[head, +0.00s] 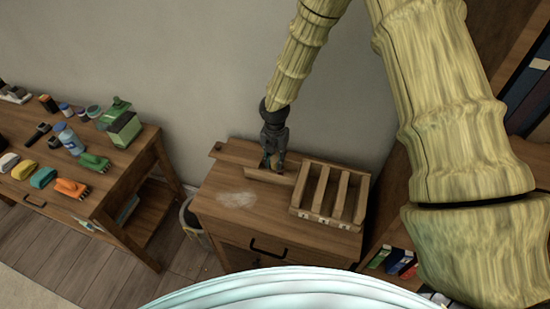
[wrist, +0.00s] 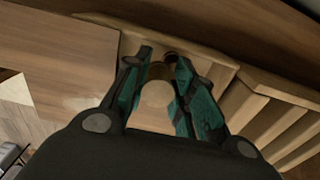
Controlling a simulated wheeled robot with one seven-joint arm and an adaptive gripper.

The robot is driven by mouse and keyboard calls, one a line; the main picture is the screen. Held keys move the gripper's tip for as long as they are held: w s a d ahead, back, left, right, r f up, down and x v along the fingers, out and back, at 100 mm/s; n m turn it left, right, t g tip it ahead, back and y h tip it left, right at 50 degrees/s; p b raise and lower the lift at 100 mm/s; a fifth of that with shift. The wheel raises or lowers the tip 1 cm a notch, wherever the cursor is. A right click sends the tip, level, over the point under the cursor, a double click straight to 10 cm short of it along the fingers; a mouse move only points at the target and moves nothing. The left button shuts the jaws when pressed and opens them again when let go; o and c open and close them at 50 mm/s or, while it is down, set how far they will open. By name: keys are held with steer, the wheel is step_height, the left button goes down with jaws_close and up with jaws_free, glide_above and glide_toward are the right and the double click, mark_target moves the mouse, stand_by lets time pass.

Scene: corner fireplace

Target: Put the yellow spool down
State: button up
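My gripper (head: 272,163) is pointed down over the back of the small wooden cabinet top (head: 258,226), by a low wooden strip or ledge. In the wrist view its two teal-lined fingers (wrist: 163,65) stand on either side of a round, pale yellowish-tan thing, which looks like the yellow spool (wrist: 157,96). The fingers appear to touch it at both sides. In the head view the spool is mostly hidden by the fingers. I cannot tell whether its bottom touches the surface.
A wooden slotted rack (head: 332,194) stands close to the right of my gripper. The cabinet's front left top is clear, with a pale smudge (head: 236,199). A desk (head: 110,180) with bottles, brushes and a green container (head: 121,122) stands at the left. A bin (head: 190,215) stands between.

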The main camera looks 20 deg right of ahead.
mark_target(275, 157)
steer(key=o, duration=0.4)
steer(key=shift+r+b, duration=1.35)
steer(key=shift+r, duration=5.1)
